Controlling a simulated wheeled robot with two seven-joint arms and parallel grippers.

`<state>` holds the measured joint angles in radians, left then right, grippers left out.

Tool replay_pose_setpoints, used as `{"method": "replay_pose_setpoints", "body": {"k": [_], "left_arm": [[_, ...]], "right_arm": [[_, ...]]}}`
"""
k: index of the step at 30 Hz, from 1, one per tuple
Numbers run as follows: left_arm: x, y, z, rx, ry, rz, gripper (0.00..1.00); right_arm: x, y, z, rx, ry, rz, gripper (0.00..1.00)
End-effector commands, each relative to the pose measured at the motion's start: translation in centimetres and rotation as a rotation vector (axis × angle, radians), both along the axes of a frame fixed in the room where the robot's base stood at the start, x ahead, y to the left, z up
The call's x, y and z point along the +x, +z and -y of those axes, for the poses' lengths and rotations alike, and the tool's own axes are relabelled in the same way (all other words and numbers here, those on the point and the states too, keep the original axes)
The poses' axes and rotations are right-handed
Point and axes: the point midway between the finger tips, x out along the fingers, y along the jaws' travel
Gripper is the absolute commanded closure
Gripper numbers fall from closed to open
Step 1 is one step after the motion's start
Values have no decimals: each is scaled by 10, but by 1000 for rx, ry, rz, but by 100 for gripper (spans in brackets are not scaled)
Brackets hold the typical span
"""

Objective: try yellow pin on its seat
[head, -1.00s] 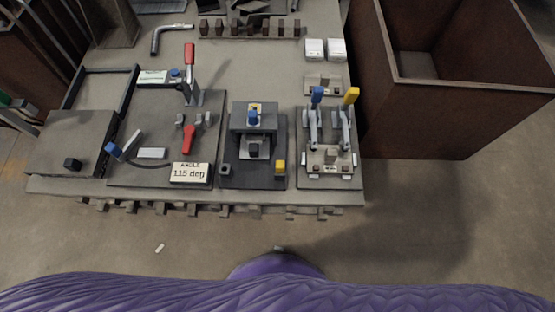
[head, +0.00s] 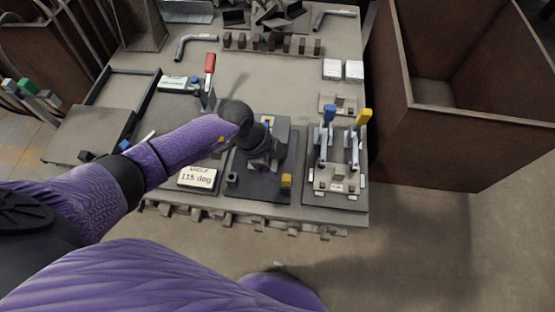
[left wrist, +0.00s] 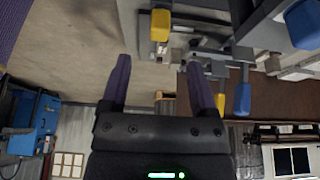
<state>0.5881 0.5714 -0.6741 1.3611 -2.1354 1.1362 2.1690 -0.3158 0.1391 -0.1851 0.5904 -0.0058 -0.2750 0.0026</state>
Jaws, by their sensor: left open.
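A small yellow block (head: 286,181), which looks like the yellow pin, stands at the front right corner of the dark middle plate (head: 262,187). A yellow piece (left wrist: 160,25) in the left wrist view appears to be the same one. My left gripper (head: 262,160) hangs over the middle of that plate, behind and left of the yellow block, and covers much of the grey fixture there. Its two purple fingers (left wrist: 158,62) are spread with nothing between them. I cannot tell which spot is the pin's seat. My right gripper is out of view.
A red-handled lever (head: 210,64) stands behind my left forearm. A large brown bin (head: 450,130) is on the right.

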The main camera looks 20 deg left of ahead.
Motion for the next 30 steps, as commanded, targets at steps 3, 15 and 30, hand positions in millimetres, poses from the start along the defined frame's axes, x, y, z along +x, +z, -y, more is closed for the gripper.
{"method": "replay_pose_setpoints", "body": {"k": [3, 15, 30], "left_arm": [[1, -31, 9, -4, 0, -8, 24], [9, -82, 32, -5, 0, -1, 24], [9, -79, 32, -5, 1, 0, 100]], "right_arm": [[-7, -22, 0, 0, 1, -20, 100], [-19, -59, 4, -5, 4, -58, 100], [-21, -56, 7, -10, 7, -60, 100]]}}
